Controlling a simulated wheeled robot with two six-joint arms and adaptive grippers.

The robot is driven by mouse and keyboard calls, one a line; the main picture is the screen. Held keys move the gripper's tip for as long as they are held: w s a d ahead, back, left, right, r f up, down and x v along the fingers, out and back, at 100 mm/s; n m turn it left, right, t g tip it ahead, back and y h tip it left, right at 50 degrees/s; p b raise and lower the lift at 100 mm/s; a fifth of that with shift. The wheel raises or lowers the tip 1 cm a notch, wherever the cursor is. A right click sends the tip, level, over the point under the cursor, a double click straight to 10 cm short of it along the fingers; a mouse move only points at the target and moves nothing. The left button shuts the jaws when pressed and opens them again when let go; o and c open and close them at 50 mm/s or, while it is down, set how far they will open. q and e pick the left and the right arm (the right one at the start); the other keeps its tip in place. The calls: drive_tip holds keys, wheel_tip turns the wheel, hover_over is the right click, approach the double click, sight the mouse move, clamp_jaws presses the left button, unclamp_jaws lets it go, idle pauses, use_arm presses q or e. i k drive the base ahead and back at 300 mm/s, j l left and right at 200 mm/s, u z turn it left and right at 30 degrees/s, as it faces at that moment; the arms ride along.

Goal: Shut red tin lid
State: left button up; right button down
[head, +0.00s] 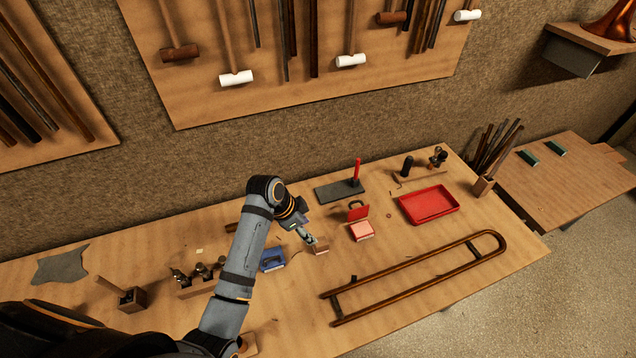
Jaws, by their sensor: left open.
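The small red tin (362,232) stands on the workbench near the middle, with a pale pinkish inside showing. Its red lid (358,213) stands raised at the back edge, and a dark curved shape shows just above it. My left gripper (312,240) is open, to the left of the tin and apart from it. It is low over the bench, close to a small wooden block (321,249). The fingers are small here, and I cannot tell whether they touch the block. My right gripper is not in view.
A blue tin (271,260) sits left of the gripper. A red tray (429,205) lies right of the red tin. A dark plate with a red post (338,190) is behind it, and a long brass slide (420,272) lies in front.

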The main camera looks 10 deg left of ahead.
sight(363, 212)
drive_tip(key=k, duration=1.5)
